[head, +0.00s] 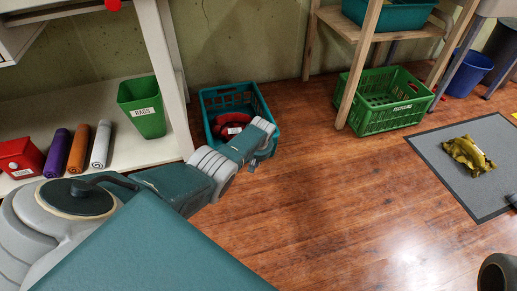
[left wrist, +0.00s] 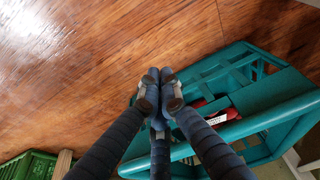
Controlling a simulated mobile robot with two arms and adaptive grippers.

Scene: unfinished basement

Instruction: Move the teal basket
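The teal basket (head: 209,104) stands on the wood floor beside the white shelf in the head view, with a red item (head: 228,122) bearing a white label inside. My left gripper (head: 264,126) is at its right front edge. In the left wrist view the basket (left wrist: 282,112) fills the right side, and the fingers of my left gripper (left wrist: 160,91) come together at its rim near a corner. They look shut on the rim, though the fingers hide the contact itself.
A green crate (head: 378,119) stands under a wooden rack holding another teal bin (head: 400,14). A grey mat (head: 440,148) with a crumpled yellow item (head: 468,155) lies right. A green rags bin (head: 143,110) sits on the white shelf. The floor between is clear.

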